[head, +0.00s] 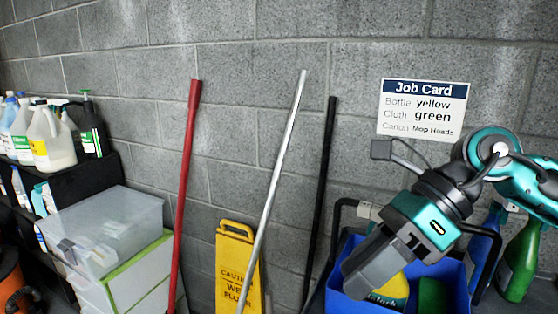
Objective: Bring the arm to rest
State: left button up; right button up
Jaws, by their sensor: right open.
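My right arm comes in from the right edge, teal and black, bent at the elbow. My right gripper (368,278) points down and to the left, over the left part of a blue bin (456,292). Its jaws hold nothing that I can see, and its body hides part of the bin. My left arm and gripper are not in view.
In the bin are a yellow item (391,291) and a green one (432,294). Bottles (520,262) stand to its right. A job card (421,110) hangs on the wall. Poles and a yellow caution sign (238,268) lean at centre. A clear tub (105,222) stands left.

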jog(key=a+r+m+t+y, duration=0.5)
jog(key=a+r+m+y, duration=0.45)
jog(key=y, duration=0.35)
jog(key=w+d+f+m+t+h, duration=0.4)
jog(key=m+t+h, duration=0.3)
jog(key=m, duration=0.5)
jog(key=w+d+f+m+t+h, duration=0.3)
jog(key=w+d+m+t+h, duration=0.15)
jog(key=m+t, duration=0.6)
jog(key=d+f+m+g+h, duration=0.4)
jog(key=f+m+h, duration=0.4)
jog(key=f+m, duration=0.15)
jog(key=s+d+f+m+g+h, duration=0.1)
jog(key=s+d+f+m+g, duration=0.2)
jog(key=s+f+g, duration=0.6)
jog(key=s+d+f+m+g+h, duration=0.25)
jog(key=s+f+m+g, duration=0.2)
jog(key=s+f, duration=0.8)
jog(key=w+a+f+n+t+y, duration=0.1)
jog(key=w+a+f+t+y, duration=0.1)
jog(key=w+f+t, duration=0.4)
jog(key=shift+w+a+f+n+t+y, duration=0.25)
jog(key=shift+a+f+t+y, duration=0.2)
jog(key=shift+f, duration=1.15)
